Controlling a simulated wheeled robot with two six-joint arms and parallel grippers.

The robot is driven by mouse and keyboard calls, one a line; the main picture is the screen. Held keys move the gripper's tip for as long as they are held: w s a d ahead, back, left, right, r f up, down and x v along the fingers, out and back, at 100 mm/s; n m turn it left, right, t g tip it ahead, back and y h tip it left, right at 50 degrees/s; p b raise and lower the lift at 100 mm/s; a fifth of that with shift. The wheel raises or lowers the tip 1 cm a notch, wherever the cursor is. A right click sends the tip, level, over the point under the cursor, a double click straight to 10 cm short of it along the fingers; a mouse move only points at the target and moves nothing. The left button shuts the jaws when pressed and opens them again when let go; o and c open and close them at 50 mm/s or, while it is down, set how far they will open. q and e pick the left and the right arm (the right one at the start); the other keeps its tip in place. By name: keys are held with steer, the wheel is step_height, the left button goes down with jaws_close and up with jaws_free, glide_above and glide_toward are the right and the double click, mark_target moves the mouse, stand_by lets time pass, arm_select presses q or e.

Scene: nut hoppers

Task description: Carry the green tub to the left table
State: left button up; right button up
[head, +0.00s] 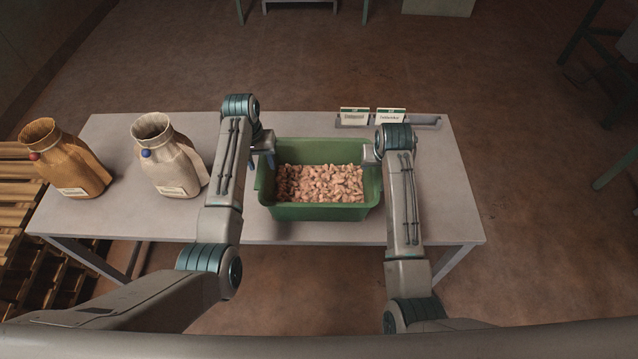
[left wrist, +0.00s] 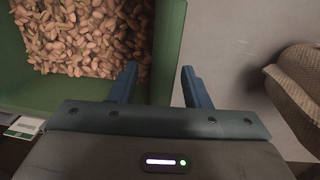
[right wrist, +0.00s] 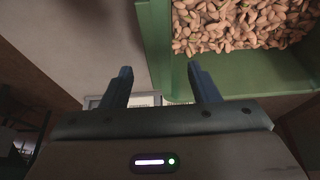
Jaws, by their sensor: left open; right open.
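The green tub (head: 318,212) stands on the grey table, filled with pale brown nuts (head: 320,183). My left gripper (head: 263,150) is at the tub's left wall. In the left wrist view the open fingers (left wrist: 160,85) straddle the wall (left wrist: 166,50), one over the inside and one outside. My right gripper (head: 372,154) is at the tub's right wall. In the right wrist view its open fingers (right wrist: 160,85) sit either side of the wall (right wrist: 155,45). Neither gripper is closed on the tub. Which table counts as the left one cannot be told.
On the table (head: 120,215) stand a light sack (head: 172,160) left of the tub and a brown sack (head: 68,165) at the left edge. A slatted wooden rack (head: 15,220) is at far left. The table's right end is clear.

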mark_target(265, 169)
arm_select(q)
steer(key=f, duration=0.5)
steer(key=shift+s+d+f, duration=0.1)
steer(key=shift+d+f, duration=0.15)
steer(key=shift+f, duration=0.05)
arm_select(e)
steer(key=x, duration=0.5)
steer(key=shift+w+f, duration=0.1)
steer(key=shift+f, duration=0.2)
steer(key=shift+r, duration=0.1)
arm_select(q)
jaws_close()
arm_select(e)
steer(key=c, duration=1.1)
arm_select(q)
steer(key=shift+d, duration=0.1)
arm_select(e)
jaws_close()
steer(key=shift+a, duration=0.1)
arm_select(q)
steer(key=shift+d+r, duration=0.1)
steer(key=shift+r, duration=0.05)
